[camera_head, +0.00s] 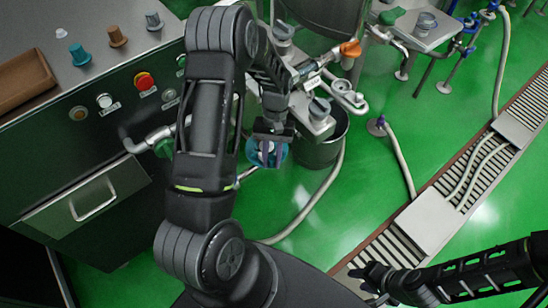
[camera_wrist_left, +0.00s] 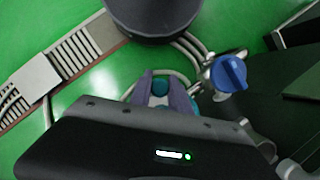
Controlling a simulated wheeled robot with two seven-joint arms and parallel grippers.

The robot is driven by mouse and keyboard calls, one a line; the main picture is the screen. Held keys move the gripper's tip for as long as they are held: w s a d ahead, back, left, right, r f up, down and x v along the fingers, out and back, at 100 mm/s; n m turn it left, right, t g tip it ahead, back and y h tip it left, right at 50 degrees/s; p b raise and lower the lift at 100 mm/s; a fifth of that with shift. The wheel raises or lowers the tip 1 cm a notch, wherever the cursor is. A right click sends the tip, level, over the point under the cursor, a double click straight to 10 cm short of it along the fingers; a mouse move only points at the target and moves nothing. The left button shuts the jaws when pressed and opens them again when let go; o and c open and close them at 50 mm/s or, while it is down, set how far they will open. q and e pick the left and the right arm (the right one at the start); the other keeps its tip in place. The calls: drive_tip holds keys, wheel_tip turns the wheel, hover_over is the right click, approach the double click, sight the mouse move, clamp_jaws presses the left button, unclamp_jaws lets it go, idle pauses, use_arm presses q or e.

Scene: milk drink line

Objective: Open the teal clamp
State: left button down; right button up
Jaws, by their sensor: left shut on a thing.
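The teal clamp (camera_wrist_left: 161,87) shows between the two grey-purple fingertips of my left gripper (camera_wrist_left: 160,98) in the left wrist view. My left gripper is shut on it, and the fingers and gripper body hide part of it. In the head view the left gripper (camera_head: 267,150) reaches down beside the machine, with a little of the teal clamp (camera_head: 282,155) showing around the fingers. My right gripper (camera_head: 368,282) is at the lower right of the head view, away from the clamp; its finger opening is unclear.
A dark bucket (camera_head: 318,153) stands close to the left gripper; it also shows in the left wrist view (camera_wrist_left: 152,18). A blue valve handle (camera_wrist_left: 229,72) is near the clamp. A steel cabinet (camera_head: 60,130) with buttons stands at left. Hoses and a drain grate (camera_head: 460,175) cross the green floor.

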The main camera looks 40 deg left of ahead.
use_arm(q)
drive_tip(key=s+a+m+y+b, duration=0.2)
drive_tip(key=s+a+m+y, duration=0.1)
drive_tip(key=m, duration=0.7)
drive_tip(key=shift+s+m+y, duration=0.4)
drive_tip(key=shift+s+y, duration=0.1)
drive_tip(key=shift+s, duration=0.85)
drive_tip(key=c, duration=1.2)
unclamp_jaws()
drive_tip(key=shift+c, duration=0.2)
drive_tip(key=v, duration=0.8)
drive_tip(key=shift+b, duration=0.3)
drive_tip(key=shift+f, duration=0.1)
